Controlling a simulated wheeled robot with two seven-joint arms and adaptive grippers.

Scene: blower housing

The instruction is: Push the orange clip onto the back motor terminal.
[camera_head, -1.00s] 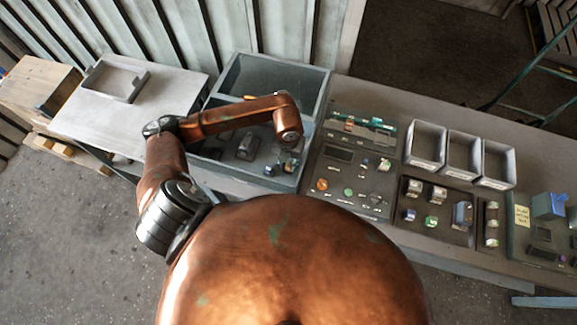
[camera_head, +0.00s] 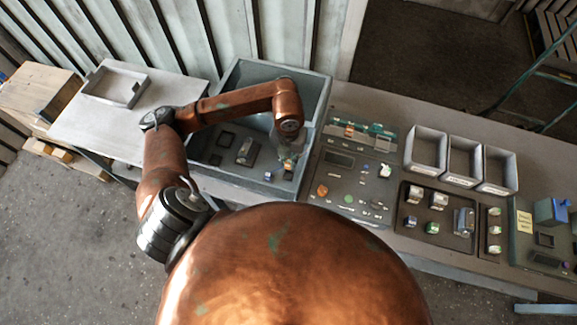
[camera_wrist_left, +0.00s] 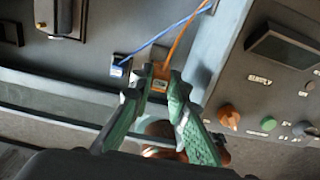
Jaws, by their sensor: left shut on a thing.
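My left gripper (camera_wrist_left: 158,88) has green fingers and is shut on the orange clip (camera_wrist_left: 160,76), which has an orange wire running up and right. In the head view the left gripper (camera_head: 287,160) hangs inside the grey blower housing (camera_head: 222,88), near its right wall. A blue clip (camera_wrist_left: 120,70) with a blue wire sits in a dark slot just left of the orange clip. The motor (camera_head: 247,152) lies on the housing floor left of the gripper; part of a metal body, likely the motor (camera_wrist_left: 64,16), shows at the wrist view's upper left. I cannot make out the back terminal.
A control panel (camera_head: 337,176) with an orange knob (camera_wrist_left: 228,115) and a green knob (camera_wrist_left: 268,123) stands right of the housing wall. Grey bins (camera_head: 427,148) stand further right. A pale table (camera_head: 100,128) with a tray is at left.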

